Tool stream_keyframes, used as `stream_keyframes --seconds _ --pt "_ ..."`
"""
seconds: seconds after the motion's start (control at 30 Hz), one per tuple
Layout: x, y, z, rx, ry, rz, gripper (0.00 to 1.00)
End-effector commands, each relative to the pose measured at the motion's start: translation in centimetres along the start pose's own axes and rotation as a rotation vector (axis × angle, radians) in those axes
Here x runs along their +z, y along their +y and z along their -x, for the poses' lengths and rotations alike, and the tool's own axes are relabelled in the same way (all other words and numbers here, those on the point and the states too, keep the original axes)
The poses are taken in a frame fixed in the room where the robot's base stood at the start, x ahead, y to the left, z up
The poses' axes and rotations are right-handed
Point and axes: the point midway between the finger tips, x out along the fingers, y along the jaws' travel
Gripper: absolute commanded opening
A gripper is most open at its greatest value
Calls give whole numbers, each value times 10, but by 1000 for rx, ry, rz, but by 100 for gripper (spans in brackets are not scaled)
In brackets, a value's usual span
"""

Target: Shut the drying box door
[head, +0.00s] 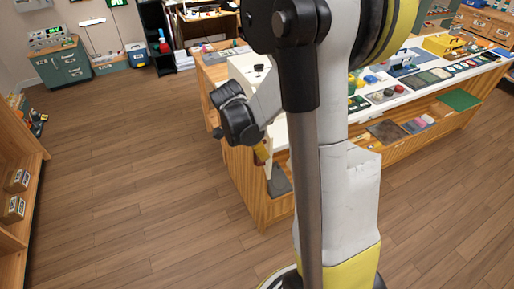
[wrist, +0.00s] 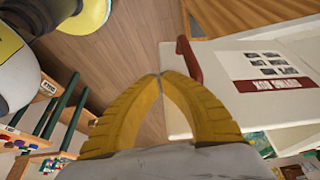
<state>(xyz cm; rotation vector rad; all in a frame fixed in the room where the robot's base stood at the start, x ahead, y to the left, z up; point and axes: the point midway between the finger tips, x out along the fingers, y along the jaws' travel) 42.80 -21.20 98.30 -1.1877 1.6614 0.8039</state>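The drying box (head: 243,68) is a white box on the end of the wooden counter in the head view, largely hidden behind my arm. In the wrist view, a white panel (wrist: 215,95) fills the right side, with a printed label reading DRYING BOX upside down and a dark red handle (wrist: 189,62). Whether this panel is the door, and how far it stands open, I cannot tell. My gripper (wrist: 160,76) has yellow fingers with tips together and nothing between them, just left of the handle and apart from it.
The wooden counter (head: 245,185) runs right, its top crowded with small items. Wooden shelves (head: 22,215) stand at the left. Green cabinets (head: 62,67) stand at the back left. The floor (head: 130,160) between them is clear.

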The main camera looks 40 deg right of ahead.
Motion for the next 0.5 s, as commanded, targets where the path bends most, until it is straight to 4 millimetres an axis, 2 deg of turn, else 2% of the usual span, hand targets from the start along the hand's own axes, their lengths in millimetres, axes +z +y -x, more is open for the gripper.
stream_keyframes --seconds 0.03,0.1,0.23,0.5 --pt "1 0 -13 1 0 -2 0" --pt "-14 1 -14 1 0 -4 0" --pt "-28 0 -19 0 0 -3 0" --pt "-38 0 -21 0 0 1 0"
